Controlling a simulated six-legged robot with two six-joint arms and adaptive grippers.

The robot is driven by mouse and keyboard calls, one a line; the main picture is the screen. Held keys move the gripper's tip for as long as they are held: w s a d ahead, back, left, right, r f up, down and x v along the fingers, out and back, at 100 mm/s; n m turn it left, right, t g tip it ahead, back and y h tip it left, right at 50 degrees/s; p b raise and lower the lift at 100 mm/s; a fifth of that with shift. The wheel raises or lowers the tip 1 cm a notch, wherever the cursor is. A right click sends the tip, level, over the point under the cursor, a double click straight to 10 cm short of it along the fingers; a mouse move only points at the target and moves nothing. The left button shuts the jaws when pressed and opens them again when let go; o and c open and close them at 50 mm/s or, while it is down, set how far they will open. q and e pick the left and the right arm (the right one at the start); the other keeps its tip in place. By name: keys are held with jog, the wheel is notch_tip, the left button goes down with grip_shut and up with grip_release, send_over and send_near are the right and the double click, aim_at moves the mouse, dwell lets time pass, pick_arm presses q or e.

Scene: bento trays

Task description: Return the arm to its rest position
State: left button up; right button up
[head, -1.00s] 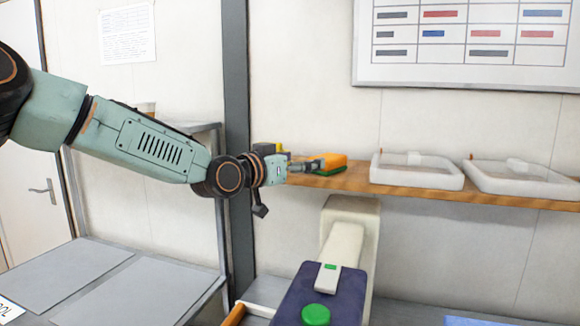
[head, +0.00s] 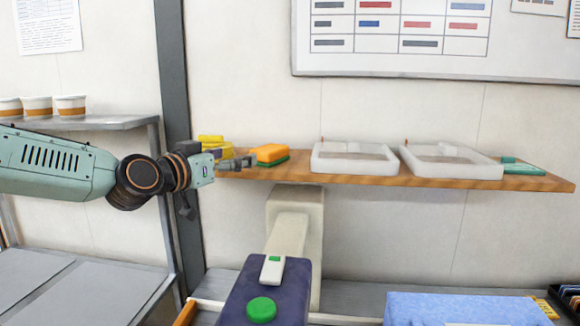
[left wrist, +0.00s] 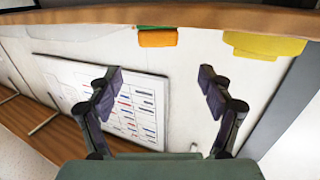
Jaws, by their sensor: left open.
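My left arm comes in from the left in the head view, and its gripper (head: 236,163) is near the left end of the wooden shelf. In the left wrist view the two dark fingers of this gripper (left wrist: 160,88) stand wide apart with nothing between them. An orange and green sponge (head: 268,154) lies on the shelf just past the fingertips; it also shows at the top of the left wrist view (left wrist: 157,38). I cannot tell whether the fingers touch the shelf. My right gripper is not in view.
The wooden shelf (head: 420,180) holds two white trays (head: 353,168) and a teal item (head: 523,168). Yellow items (head: 212,143) sit behind the gripper. Paper cups (head: 36,107) stand on the left shelf. A dark blue device with a green button (head: 261,310) stands below. A whiteboard (head: 400,63) hangs behind.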

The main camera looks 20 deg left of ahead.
aim_at(265, 148)
pick_arm(q)
jog(key=shift+s, duration=0.1)
jog(key=w, duration=0.3)
jog(key=w+d, duration=0.1)
jog(key=w, duration=0.7)
jog(key=shift+w+d+f, duration=0.2)
jog(key=shift+d+f, duration=0.05)
jog(key=shift+w+d, duration=0.1)
jog(key=shift+w, duration=0.25)
jog(key=shift+s+f, duration=0.1)
jog(key=shift+f, duration=0.1)
